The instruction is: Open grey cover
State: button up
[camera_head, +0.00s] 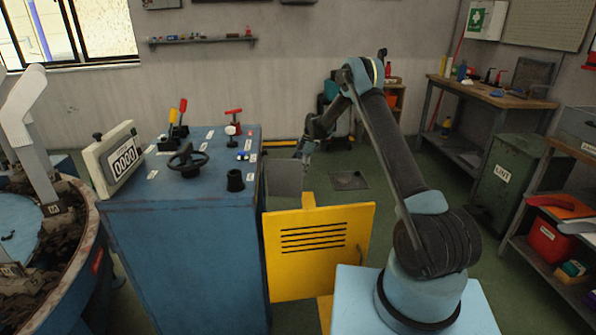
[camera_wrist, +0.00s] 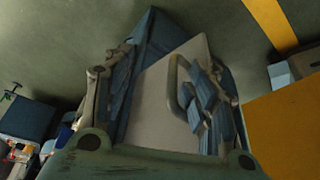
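The grey cover (camera_head: 284,180) is at the right side of the blue machine cabinet (camera_head: 185,240), above the yellow panel. In the wrist view the grey cover (camera_wrist: 150,105) is a pale flat plate with a bent handle (camera_wrist: 174,88) on its right part. My gripper (camera_head: 306,152) is just above the cover in the head view. In the wrist view my gripper (camera_wrist: 158,88) has its fingers wide apart, with the cover and handle showing between them. The right finger is close to the handle and overlaps it; I cannot tell if they touch.
A yellow slotted panel (camera_head: 318,262) stands out from the cabinet below my arm. The cabinet top carries a black handwheel (camera_head: 187,160), levers and a counter box (camera_head: 112,158). A round tub (camera_head: 85,265) is at the left. Open floor lies behind my gripper.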

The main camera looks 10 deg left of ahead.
jog(key=shift+s+a+r, duration=0.1)
jog(key=shift+s+a, duration=0.2)
jog(key=shift+a, duration=0.35)
jog(key=shift+r, duration=0.1)
jog(key=shift+c, duration=0.2)
jog(key=shift+w+d+r, duration=0.1)
jog(key=shift+w+r, duration=0.1)
jog(key=shift+c, duration=0.2)
jog(key=d+v, duration=0.1)
jog(key=v, duration=1)
jog(key=shift+w+d, duration=0.15)
jog(key=shift+w, duration=0.15)
jog(key=shift+d, duration=0.1)
